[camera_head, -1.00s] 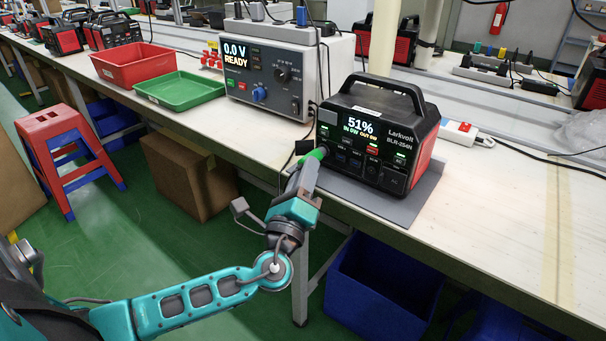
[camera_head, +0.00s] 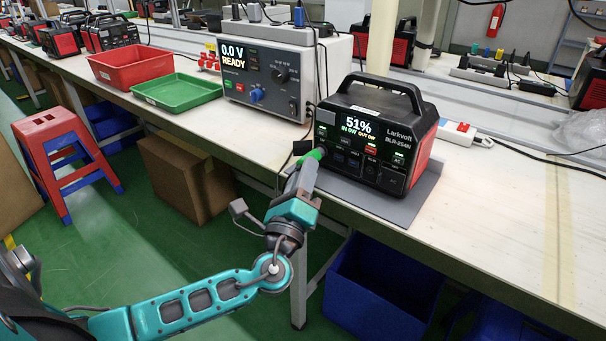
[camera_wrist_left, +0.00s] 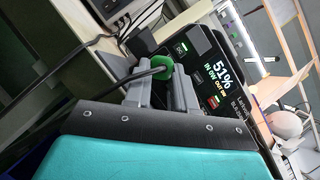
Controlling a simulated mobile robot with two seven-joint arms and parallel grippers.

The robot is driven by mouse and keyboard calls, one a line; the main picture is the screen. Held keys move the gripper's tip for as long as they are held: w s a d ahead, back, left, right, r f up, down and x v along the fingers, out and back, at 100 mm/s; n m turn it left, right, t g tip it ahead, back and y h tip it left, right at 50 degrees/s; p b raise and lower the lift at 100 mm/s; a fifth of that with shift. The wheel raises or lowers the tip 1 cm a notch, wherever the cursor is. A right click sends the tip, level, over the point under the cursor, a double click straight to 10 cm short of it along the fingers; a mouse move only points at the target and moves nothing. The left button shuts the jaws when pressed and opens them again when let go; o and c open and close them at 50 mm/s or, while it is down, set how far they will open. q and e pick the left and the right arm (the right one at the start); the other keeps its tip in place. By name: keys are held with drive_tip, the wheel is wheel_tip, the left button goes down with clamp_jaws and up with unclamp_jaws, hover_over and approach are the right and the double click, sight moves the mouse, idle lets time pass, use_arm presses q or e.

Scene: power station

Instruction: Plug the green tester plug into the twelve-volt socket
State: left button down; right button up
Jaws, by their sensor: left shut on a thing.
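The green tester plug (camera_head: 318,153) is held between the fingers of my left gripper (camera_head: 311,160), at the front left of the black power station (camera_head: 366,140). In the left wrist view the plug (camera_wrist_left: 162,62) sits at the fingertips of my left gripper (camera_wrist_left: 166,72), with a cable running from it. The power station (camera_wrist_left: 222,65) is close beyond the fingers, its display reading 51%. The twelve-volt socket cannot be made out; the plug and fingers cover the left of the front panel. I cannot tell whether the plug touches the panel. My right gripper is not in view.
The power station stands on a grey mat (camera_head: 408,212) on the long workbench (camera_head: 490,225). A grey tester (camera_head: 262,80) reading 0.0 V READY stands behind left. A green tray (camera_head: 180,92) and red bin (camera_head: 132,68) are farther left. A blue crate (camera_head: 385,290) is below the bench.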

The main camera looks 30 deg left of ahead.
use_arm(q)
drive_tip(key=shift+w, duration=0.35)
idle(0.3)
drive_tip(key=shift+w, duration=0.25)
drive_tip(key=shift+w+b, duration=0.2)
drive_tip(key=shift+b, duration=0.15)
idle(0.4)
drive_tip(key=c, duration=0.9)
unclamp_jaws()
drive_tip(key=shift+d, duration=0.1)
drive_tip(key=shift+o, duration=0.2)
drive_tip(key=shift+f, duration=0.1)
